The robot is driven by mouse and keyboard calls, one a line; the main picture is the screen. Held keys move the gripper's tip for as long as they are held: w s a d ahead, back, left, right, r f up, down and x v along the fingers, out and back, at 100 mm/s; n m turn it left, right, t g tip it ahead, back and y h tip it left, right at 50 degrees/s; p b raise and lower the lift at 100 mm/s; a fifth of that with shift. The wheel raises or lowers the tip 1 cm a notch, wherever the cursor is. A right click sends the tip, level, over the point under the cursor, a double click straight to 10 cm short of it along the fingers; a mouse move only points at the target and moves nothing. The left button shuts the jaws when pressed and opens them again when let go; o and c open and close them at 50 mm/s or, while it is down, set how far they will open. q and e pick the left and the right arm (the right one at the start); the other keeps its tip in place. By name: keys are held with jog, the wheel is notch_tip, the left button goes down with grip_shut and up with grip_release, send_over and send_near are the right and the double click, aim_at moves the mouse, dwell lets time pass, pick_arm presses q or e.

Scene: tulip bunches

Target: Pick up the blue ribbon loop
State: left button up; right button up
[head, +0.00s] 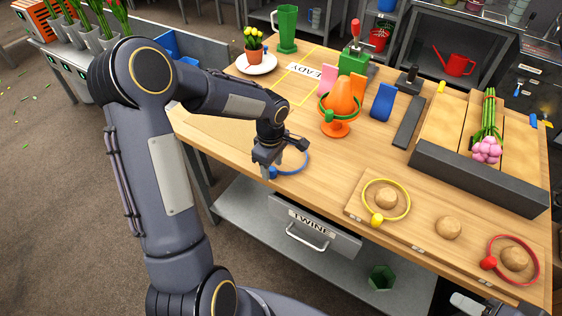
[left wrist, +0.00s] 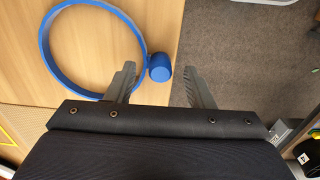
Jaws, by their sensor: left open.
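The blue ribbon loop (head: 297,168) lies on the wooden table near its front left edge, a thin ring with a small round blue knob. In the left wrist view the ring of the blue ribbon loop (left wrist: 142,56) is at the upper left, and its blue knob (left wrist: 160,67) shows between the finger lines, just beyond the fingertips. My left gripper (head: 272,170) is over the near left part of the loop. In the left wrist view its two fingers (left wrist: 160,80) are apart, with nothing held between them. My right gripper is not clearly in view.
An orange cone in a stand (head: 340,110) is behind. The table's edge drops off close beside the blue loop. Wood between loop and board is clear.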

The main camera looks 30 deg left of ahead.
pick_arm(q)
jog(key=shift+f, duration=0.25)
grip_shut()
jog(key=shift+r, duration=0.1)
jog(key=shift+r, duration=0.5)
jog(key=s+d+r+b, duration=0.2)
jog(key=s+d+r, duration=0.7)
jog(key=r, duration=0.3)
jog(key=shift+s+d, duration=0.15)
jog(key=shift+d, duration=0.65)
